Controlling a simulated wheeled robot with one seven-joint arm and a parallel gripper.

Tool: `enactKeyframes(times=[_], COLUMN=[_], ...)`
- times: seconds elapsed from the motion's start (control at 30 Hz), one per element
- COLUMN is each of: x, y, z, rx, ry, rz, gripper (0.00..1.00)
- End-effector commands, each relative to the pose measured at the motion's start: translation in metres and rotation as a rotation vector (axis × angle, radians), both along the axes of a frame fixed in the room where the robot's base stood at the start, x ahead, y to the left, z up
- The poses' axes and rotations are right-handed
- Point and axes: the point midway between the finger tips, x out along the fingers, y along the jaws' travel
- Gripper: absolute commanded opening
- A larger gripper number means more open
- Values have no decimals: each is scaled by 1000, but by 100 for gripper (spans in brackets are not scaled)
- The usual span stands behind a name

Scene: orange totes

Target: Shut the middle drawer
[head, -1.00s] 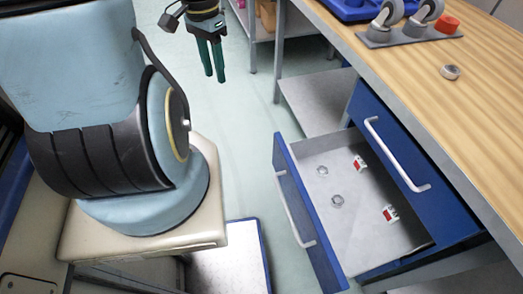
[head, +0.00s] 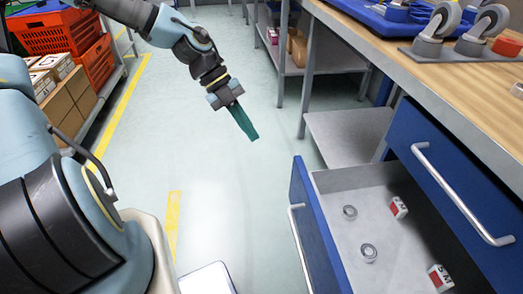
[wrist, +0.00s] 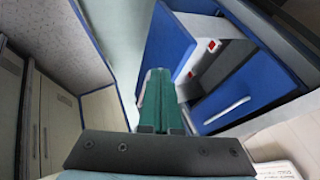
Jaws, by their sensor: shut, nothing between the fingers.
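The middle drawer (head: 318,237) is pulled out from the blue cabinet under the workbench. Its blue front has a pale bar handle (head: 300,248), and its grey inside is open to view. It also shows in the wrist view (wrist: 170,45), right of and beyond the fingers. My gripper (head: 256,138) has green fingers pressed together and empty. It hangs in free air left of and beyond the drawer front, tilted down to the right, apart from it. The fingers also show in the wrist view (wrist: 160,72). The drawer above (head: 450,190) is shut.
Two metal rings (head: 369,252) and two small red-and-white boxes (head: 398,207) lie in the open drawer. The wooden workbench top (head: 420,70) overhangs at right, with casters (head: 437,30) on it. Orange crates (head: 60,32) stand at far left.

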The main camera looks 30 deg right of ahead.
Motion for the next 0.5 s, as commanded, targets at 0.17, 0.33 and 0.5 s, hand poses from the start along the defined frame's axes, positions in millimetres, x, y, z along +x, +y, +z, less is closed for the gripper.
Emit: enactKeyframes(times=[0.17,0.33,0.5], x=[-13,-32,-49], y=[-8,-20,-31], z=[-25,-50,-77], rx=[-1,4,5], ry=[4,2,3], rz=[-1,-2,-1], gripper=[0,0,0])
